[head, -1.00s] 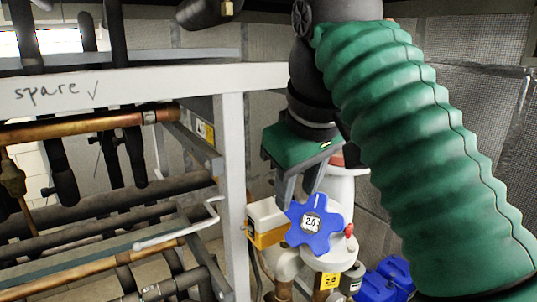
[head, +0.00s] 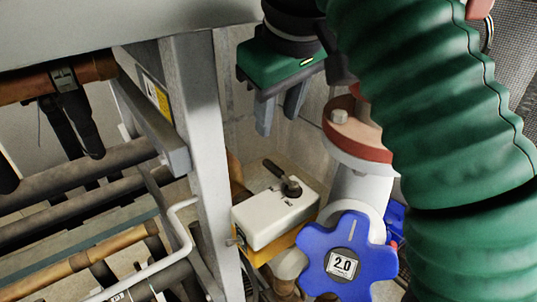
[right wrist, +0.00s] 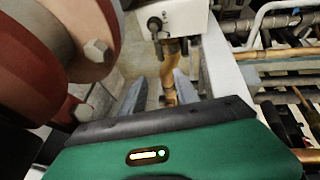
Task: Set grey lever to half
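A white box with a yellow base (head: 270,217) sits low behind the rack post. On its top is a small dark grey lever (head: 276,171) on a round pivot, its arm pointing up and left. Small markings beside the pivot are too small to read. The box also shows at the top of the right wrist view (right wrist: 180,16). My right gripper (head: 278,124) hangs above and behind the lever in the head view, its two grey fingers apart with nothing between them. In the right wrist view the open fingers (right wrist: 158,88) point toward the box, clear of it. My left gripper is not in view.
A blue star-shaped handwheel (head: 320,240) labelled 2.0 stands right of the box. A white pipe with a red-brown flange (head: 352,138) rises behind it. The pale rack post (head: 200,130) and a bent white rod (head: 178,225) are on the left.

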